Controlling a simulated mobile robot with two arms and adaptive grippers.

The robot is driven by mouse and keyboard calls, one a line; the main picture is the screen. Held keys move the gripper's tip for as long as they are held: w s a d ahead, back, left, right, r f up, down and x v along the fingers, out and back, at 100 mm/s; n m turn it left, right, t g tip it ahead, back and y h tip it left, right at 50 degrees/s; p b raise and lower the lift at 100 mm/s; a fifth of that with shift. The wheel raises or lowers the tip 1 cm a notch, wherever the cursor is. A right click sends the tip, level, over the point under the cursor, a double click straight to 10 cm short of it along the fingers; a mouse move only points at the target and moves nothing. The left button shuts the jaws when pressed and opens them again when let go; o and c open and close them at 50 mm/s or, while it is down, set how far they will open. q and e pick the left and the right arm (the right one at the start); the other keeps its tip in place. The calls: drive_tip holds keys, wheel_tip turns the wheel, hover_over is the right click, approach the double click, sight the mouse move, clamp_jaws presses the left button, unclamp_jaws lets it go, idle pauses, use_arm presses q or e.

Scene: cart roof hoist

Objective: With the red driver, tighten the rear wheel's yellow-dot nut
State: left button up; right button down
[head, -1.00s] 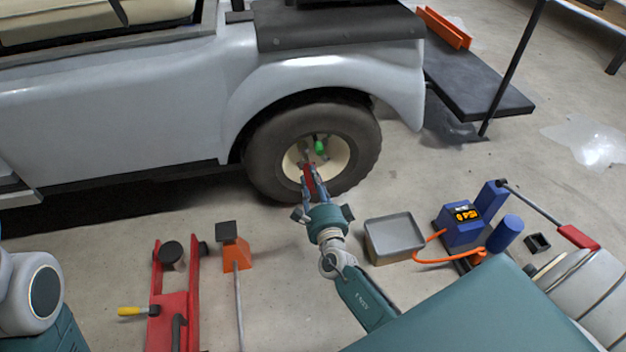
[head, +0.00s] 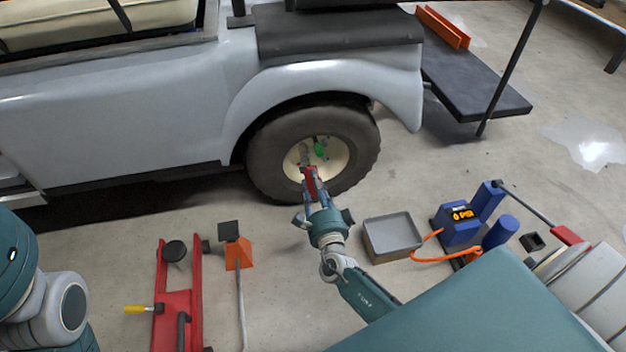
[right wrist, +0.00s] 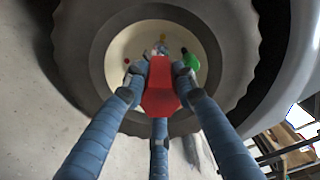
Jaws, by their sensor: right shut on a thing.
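The rear wheel (head: 265,150) has a dark tyre and a cream hub (head: 337,152). My right gripper (head: 310,183) is shut on the red driver (head: 311,178), in front of the lower hub. In the right wrist view the red driver (right wrist: 160,90) sits between the blue-grey fingers and points at the hub. A small yellow spot (right wrist: 162,37) shows just beyond the driver, near its line. A red spot (right wrist: 127,61) lies left and a green piece (right wrist: 190,62) right. I cannot tell whether the driver's tip touches a nut. My left gripper is out of view.
A grey tray (head: 393,233) and a blue pump with a display (head: 459,222) stand right of my right arm. A red floor jack (head: 194,290) and an orange stand (head: 238,254) are at the left. The fender (head: 330,83) overhangs the wheel.

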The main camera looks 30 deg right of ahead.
sight(316, 193)
drive_tip(key=shift+p+v, duration=0.95)
drive_tip(key=shift+v, duration=1.75)
drive_tip(key=shift+r, duration=0.1)
